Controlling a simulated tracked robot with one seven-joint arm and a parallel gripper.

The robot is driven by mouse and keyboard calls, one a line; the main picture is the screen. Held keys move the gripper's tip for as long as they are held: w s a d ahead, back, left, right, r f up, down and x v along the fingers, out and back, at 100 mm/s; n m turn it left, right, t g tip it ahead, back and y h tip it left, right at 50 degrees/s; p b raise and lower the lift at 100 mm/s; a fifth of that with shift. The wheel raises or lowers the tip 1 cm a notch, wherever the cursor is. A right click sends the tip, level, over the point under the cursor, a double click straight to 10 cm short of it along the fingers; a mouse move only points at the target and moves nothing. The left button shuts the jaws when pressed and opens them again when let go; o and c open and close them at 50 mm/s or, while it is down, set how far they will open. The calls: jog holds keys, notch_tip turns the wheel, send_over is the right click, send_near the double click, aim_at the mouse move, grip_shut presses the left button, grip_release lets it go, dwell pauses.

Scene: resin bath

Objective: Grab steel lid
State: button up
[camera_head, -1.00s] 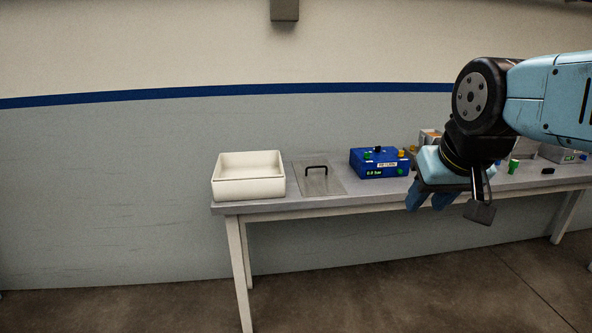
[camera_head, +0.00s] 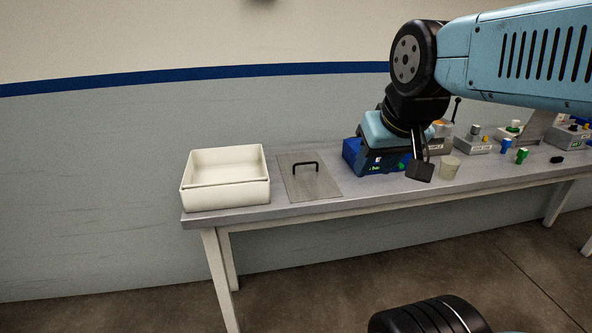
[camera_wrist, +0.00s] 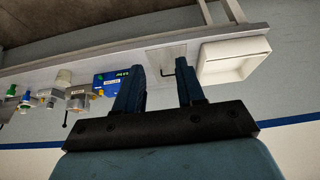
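The steel lid (camera_head: 322,186) is a flat grey plate with a black bar handle (camera_head: 304,165), lying on the table between the white bin and the blue box. In the wrist view, the lid (camera_wrist: 165,54) shows beyond my fingertips, its handle partly hidden by the right finger. My gripper (camera_wrist: 162,72) is open, with nothing between its fingers. In the head view, my gripper hangs to the right of the lid, in front of the blue box, apart from the lid; its fingertips are hard to make out there.
A white open bin (camera_head: 226,195) stands left of the lid at the table's end. The blue box (camera_head: 352,154) is right of the lid, partly covered by my gripper. A pale cup (camera_head: 449,168) and several small devices stand farther right. The long table (camera_head: 290,210) has a narrow front strip clear.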

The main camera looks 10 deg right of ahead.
aim_at(306, 177)
jog(key=shift+w+d, duration=0.1)
jog(key=shift+w, duration=0.05)
jog(key=w+a+f+n+t, duration=0.1)
jog(key=w+f+n+t, duration=0.15)
jog(key=w, duration=0.55)
jog(key=w+a+f+n+t, duration=0.1)
jog(key=w+f+n, duration=0.2)
jog(key=w, duration=0.6)
jog(key=w+a+f+n+t, duration=0.1)
jog(key=w+f+n, duration=0.2)
jog(key=w, duration=0.5)
jog(key=w+f+n+t, duration=0.1)
jog(key=w+f+n, duration=0.1)
jog(key=f, duration=0.3)
jog(key=w+f+n+t+h, duration=0.1)
jog(key=w+f+n+t, duration=0.1)
jog(key=w+f, duration=0.2)
jog(key=w+f+n+t+h, duration=0.1)
jog(key=w+f+n+t, duration=0.1)
jog(key=w+f+n, duration=0.1)
jog(key=shift+w+f, duration=0.35)
jog(key=shift+f, duration=0.3)
jog(key=shift+w+f, duration=0.35)
jog(key=shift+f, duration=0.3)
jog(key=shift+w+d+f+n+t+h, duration=0.15)
jog(key=shift+w+f+n+t+h, duration=0.1)
jog(key=shift+f+n+h, duration=0.3)
jog(key=x, duration=1.3)
jog(key=shift+w+f, duration=0.2)
jog(key=shift+f, duration=0.1)
